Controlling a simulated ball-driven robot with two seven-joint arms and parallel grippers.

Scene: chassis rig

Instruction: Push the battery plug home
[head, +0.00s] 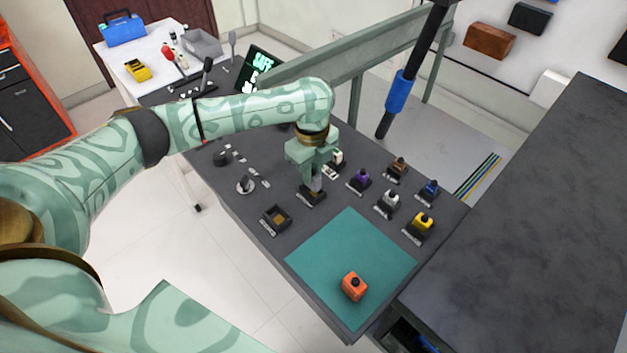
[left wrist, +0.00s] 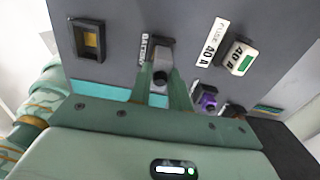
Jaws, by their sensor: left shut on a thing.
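The battery plug is a grey block (head: 316,184) under my left gripper (head: 315,176), over a dark socket (head: 311,197) on the dark panel. In the left wrist view the plug (left wrist: 161,52) sits between the two green fingers of the left gripper (left wrist: 161,85), beside a white label reading BATTERY (left wrist: 145,49). The left gripper is shut on the plug. The fingers hide part of it, and I cannot tell how deep it sits in the socket. My right gripper is not in view.
A white 40 A fuse (left wrist: 238,57) stands close by. Purple (head: 359,180), white (head: 388,202) and yellow (head: 420,224) plugs stand to the right. An open socket (head: 275,219) is to the left. An orange block (head: 355,287) lies on the teal mat (head: 345,240).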

